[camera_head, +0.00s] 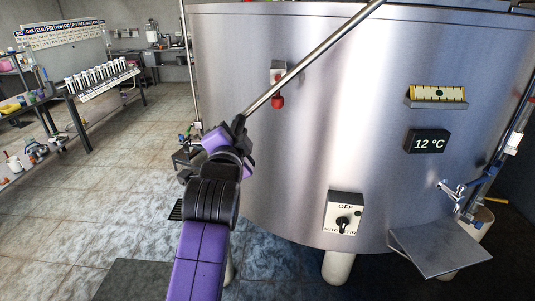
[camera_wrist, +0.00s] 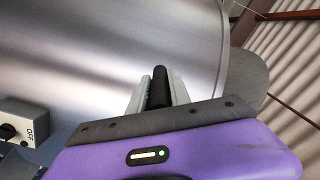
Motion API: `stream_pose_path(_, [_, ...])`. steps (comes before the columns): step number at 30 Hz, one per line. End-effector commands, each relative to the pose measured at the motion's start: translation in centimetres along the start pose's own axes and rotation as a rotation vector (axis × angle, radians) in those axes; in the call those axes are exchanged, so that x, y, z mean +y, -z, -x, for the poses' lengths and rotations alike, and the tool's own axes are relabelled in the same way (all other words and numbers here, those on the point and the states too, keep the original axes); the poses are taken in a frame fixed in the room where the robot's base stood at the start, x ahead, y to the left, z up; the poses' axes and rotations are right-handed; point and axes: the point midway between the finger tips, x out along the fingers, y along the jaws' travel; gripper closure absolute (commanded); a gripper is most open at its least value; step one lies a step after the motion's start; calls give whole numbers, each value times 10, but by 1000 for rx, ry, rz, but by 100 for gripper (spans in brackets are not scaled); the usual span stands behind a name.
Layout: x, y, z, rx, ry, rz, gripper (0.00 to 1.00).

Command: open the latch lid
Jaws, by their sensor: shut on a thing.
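A large steel tank (camera_head: 330,120) fills the right half of the head view. A long metal bar (camera_head: 315,58) slants from the tank's top edge down to the left and ends in a black grip (camera_head: 239,122). My gripper (camera_head: 234,130) is at this lower end. In the wrist view my gripper (camera_wrist: 158,88) is shut on the black grip (camera_wrist: 159,80), which lies between its two grey fingers. The lid itself cannot be clearly made out; only a dark strip (camera_head: 515,6) shows at the tank's top right.
A grey shelf (camera_head: 438,250) juts out at lower right. Open tiled floor (camera_head: 120,170) lies to the left, with a rack (camera_head: 100,82) beyond.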

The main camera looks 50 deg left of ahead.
Motion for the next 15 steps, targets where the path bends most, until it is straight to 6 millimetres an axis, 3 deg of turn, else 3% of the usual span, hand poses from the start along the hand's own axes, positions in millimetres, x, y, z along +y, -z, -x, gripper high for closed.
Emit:
stream_pose_path(1, [-17, -4, 0, -2, 7, -32, 100])
stream_pose_path(6, [-48, -7, 0, -1, 4, -117, 100])
stream_pose_path(15, [-74, -8, 0, 1, 1, -184, 100])
